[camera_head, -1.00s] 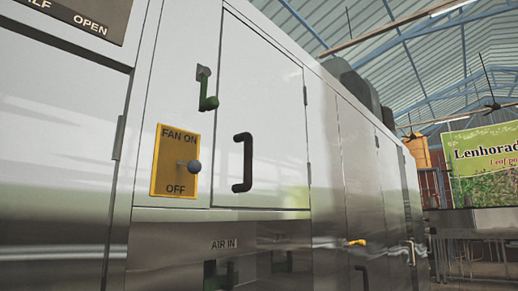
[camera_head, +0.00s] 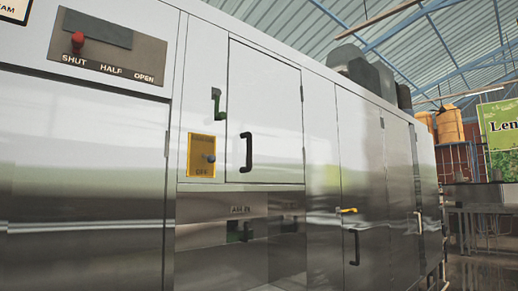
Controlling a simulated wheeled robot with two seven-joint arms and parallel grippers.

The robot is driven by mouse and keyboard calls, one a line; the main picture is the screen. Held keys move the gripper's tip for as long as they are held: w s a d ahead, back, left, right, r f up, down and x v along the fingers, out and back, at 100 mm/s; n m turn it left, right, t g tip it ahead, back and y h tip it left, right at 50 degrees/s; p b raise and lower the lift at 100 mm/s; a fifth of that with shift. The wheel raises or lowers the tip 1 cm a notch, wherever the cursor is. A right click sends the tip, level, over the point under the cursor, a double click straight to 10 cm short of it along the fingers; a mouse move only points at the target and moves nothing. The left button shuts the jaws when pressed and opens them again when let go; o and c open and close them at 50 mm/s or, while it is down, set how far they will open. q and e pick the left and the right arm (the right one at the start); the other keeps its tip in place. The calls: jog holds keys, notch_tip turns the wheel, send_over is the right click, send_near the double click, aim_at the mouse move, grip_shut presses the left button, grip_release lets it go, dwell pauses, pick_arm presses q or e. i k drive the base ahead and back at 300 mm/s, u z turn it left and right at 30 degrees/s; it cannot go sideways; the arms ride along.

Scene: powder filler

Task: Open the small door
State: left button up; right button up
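The small door (camera_head: 275,115) is a white-grey metal panel in the upper middle of the machine. It looks closed, flush with the frame around it. A black D-shaped handle (camera_head: 246,152) is on its left side, and its hinges show along its right edge. Neither of my grippers is in view.
A yellow fan switch plate (camera_head: 201,156) with a round knob is left of the door. A red-knobbed SHUT/HALF/OPEN panel (camera_head: 108,58) is at upper left. A yellow handle (camera_head: 348,210) and a black handle (camera_head: 354,247) are on panels to the right. Open floor shows at far right.

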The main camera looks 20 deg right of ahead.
aim_at(264, 134)
jog(key=z, duration=0.6)
jog(key=i, duration=0.75)
jog(key=z, duration=0.5)
